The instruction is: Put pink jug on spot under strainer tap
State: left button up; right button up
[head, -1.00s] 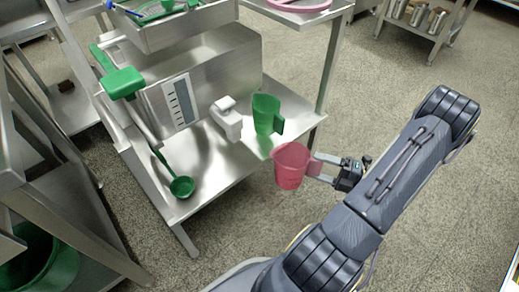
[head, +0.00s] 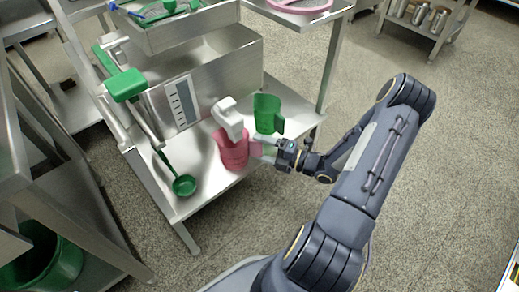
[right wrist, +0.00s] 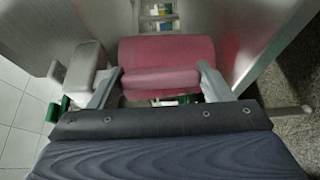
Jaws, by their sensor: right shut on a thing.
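The pink jug (head: 231,150) is at the steel shelf, just below the white tap (head: 228,113) on the front of the steel strainer box (head: 195,75). The tap overlaps the jug's top in the head view. My right gripper (head: 262,150) is shut on the jug's handle from the right side. In the right wrist view the pink jug (right wrist: 172,65) sits between the fingers, with the white tap (right wrist: 88,72) close to its left. Whether the jug's base touches the shelf cannot be told. My left gripper is out of view.
A green jug (head: 267,113) stands on the shelf (head: 215,182) right beside the pink jug and my gripper. A green ladle (head: 184,185) is at the shelf's left front. A green-handled lever (head: 126,85) is at the box's left.

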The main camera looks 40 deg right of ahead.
jog(key=shift+w+a+f+b, duration=0.35)
jog(key=shift+w+f, duration=0.1)
jog(key=shift+f, duration=0.15)
jog(key=shift+d+f, duration=0.1)
jog(key=shift+f, duration=0.15)
jog(key=shift+r, duration=0.1)
jog(key=shift+f, duration=0.2)
jog(key=o, duration=1.3)
jog(key=shift+c, duration=0.2)
jog(key=shift+r, duration=0.1)
